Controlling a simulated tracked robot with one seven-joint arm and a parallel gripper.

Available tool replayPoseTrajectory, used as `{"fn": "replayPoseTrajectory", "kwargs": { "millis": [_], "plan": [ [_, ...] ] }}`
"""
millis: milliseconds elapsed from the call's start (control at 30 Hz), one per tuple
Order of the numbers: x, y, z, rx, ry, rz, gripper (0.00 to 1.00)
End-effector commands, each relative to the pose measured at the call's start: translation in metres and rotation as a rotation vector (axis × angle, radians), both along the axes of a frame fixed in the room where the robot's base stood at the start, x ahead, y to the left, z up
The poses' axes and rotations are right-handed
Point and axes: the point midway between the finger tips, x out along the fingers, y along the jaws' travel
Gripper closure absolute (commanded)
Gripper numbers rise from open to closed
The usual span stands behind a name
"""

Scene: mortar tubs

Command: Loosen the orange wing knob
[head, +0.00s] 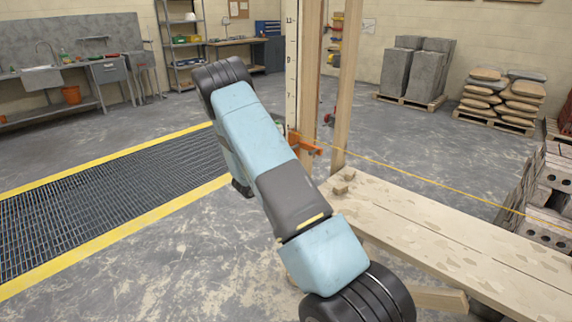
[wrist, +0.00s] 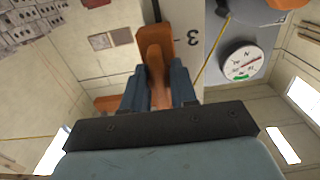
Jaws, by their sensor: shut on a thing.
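In the wrist view, the orange wing knob (wrist: 154,48) stands in the middle, in front of a pale board marked with a 3. My gripper (wrist: 158,82) is shut on it, with one blue-grey finger on each side; the finger contact is partly hidden. In the head view, an orange fitting (head: 306,146) shows at the upright white scale (head: 292,60) beside a wooden post. My arm hides the gripper there, and I cannot tell the knob apart from the fitting.
A yellow string (head: 420,178) runs right from the post, above a plank bench (head: 440,235). Concrete blocks (head: 555,175) stand at right. Floor grating (head: 110,200) lies left.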

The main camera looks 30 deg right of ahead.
Motion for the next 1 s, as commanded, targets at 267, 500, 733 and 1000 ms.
{"fn": "replayPoseTrajectory", "kwargs": {
  "millis": [267, 500, 733, 1000],
  "plan": [
    [0.0032, 0.0023, 0.0023, -0.010, 0.019, 0.007, 1.00],
    [0.0037, 0.0025, 0.0026, -0.009, 0.017, 0.008, 1.00],
    [0.0030, 0.0018, 0.0021, -0.009, 0.017, 0.006, 0.54],
    [0.0016, 0.0005, 0.0012, -0.009, 0.019, 0.003, 0.47]
  ]
}}
